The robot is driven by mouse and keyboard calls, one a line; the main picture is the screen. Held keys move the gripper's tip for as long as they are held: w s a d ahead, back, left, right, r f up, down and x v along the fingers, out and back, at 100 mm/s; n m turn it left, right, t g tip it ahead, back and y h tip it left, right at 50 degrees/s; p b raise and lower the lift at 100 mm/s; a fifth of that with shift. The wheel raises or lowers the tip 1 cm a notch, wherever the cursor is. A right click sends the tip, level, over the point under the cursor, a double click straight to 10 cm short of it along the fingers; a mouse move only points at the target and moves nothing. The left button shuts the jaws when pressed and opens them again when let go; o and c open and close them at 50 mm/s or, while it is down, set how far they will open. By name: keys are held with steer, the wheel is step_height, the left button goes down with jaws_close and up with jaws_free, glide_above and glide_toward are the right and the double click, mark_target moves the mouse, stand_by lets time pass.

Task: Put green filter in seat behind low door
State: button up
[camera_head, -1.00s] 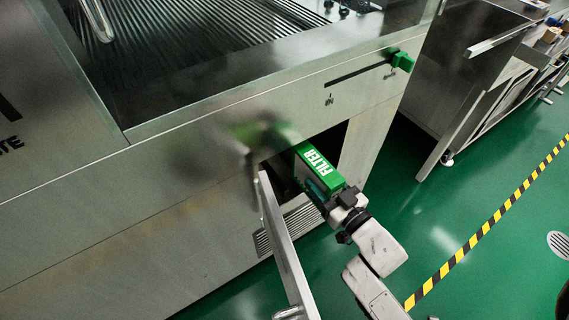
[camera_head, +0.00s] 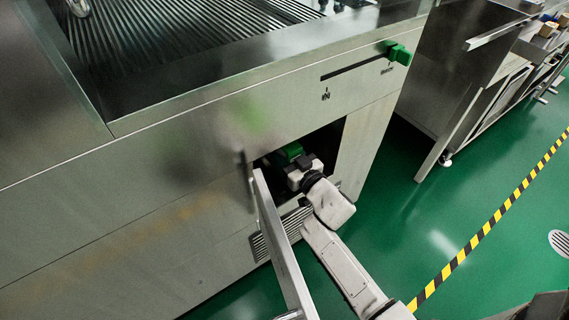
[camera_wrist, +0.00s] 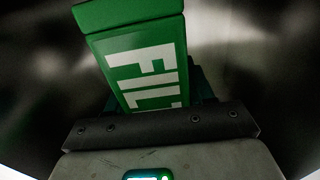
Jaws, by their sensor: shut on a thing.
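The green filter (camera_head: 290,152) is mostly inside the dark opening (camera_head: 331,141) low in the machine's front, with only its near end showing. In the wrist view the filter (camera_wrist: 146,66) fills the upper middle, with white lettering on its face. My gripper (camera_head: 300,163) is shut on the filter's near end, at the mouth of the opening. The low door (camera_head: 284,254) stands swung open to the left of my arm. The seat is hidden in the dark inside.
A green handle (camera_head: 398,54) sits in a slot above the opening. Another steel bench (camera_head: 470,75) stands at the right. Green floor (camera_head: 455,215) with a yellow-black stripe is clear to the right.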

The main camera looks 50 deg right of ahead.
step_height(320, 180, down, 3)
steer(key=b, duration=0.2)
steer(key=shift+f+b, duration=0.15)
steer(key=shift+b, duration=0.15)
steer(key=shift+w+f, duration=0.15)
steer(key=shift+f, duration=0.1)
steer(key=shift+w+r, duration=0.1)
steer(key=shift+f+b, duration=0.2)
steer(key=shift+b, duration=0.15)
steer(key=o, duration=1.2)
